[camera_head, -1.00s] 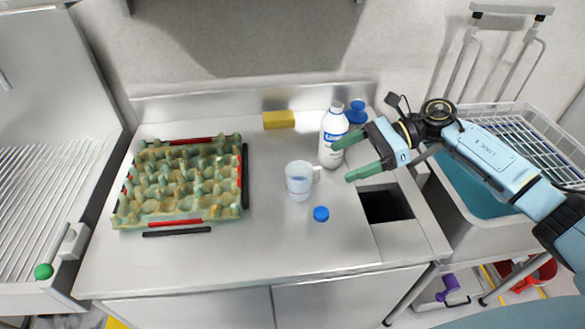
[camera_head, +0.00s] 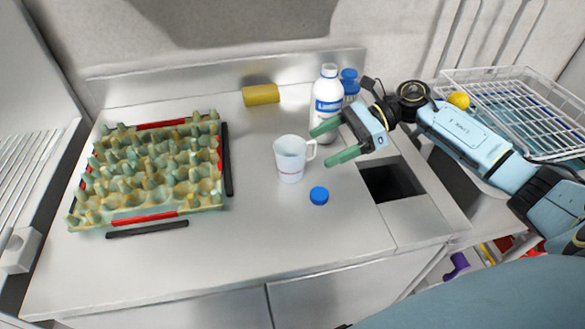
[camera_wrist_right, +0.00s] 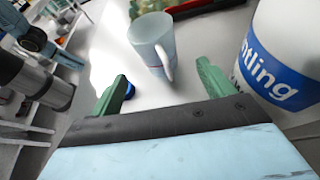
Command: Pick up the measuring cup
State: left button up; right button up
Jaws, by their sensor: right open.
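The measuring cup (camera_head: 290,160) is a translucent white cup with a handle on its right side, standing upright on the counter in the head view. It also shows in the right wrist view (camera_wrist_right: 152,42), with its handle toward my gripper. My right gripper (camera_head: 328,143) is open and empty, just right of the cup, with its green fingers pointing left toward the handle. In the right wrist view the gripper's fingers (camera_wrist_right: 163,90) are spread wide, with the cup beyond and between them. I cannot tell whether a finger touches the handle. My left gripper is not in view.
A white bottle with a blue label (camera_head: 327,100) stands close behind my right gripper. A blue cap (camera_head: 319,196) lies in front of the cup. A yellow sponge (camera_head: 261,95) lies behind. Egg trays (camera_head: 150,175) fill the left. A square opening (camera_head: 390,183) is at the right.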

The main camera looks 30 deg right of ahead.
aim_at(297, 160)
jog(key=shift+p+x, duration=0.55)
jog(key=shift+x, duration=3.35)
jog(key=shift+s+f, duration=0.1)
jog(key=shift+s, duration=0.1)
jog(key=c, duration=1.1)
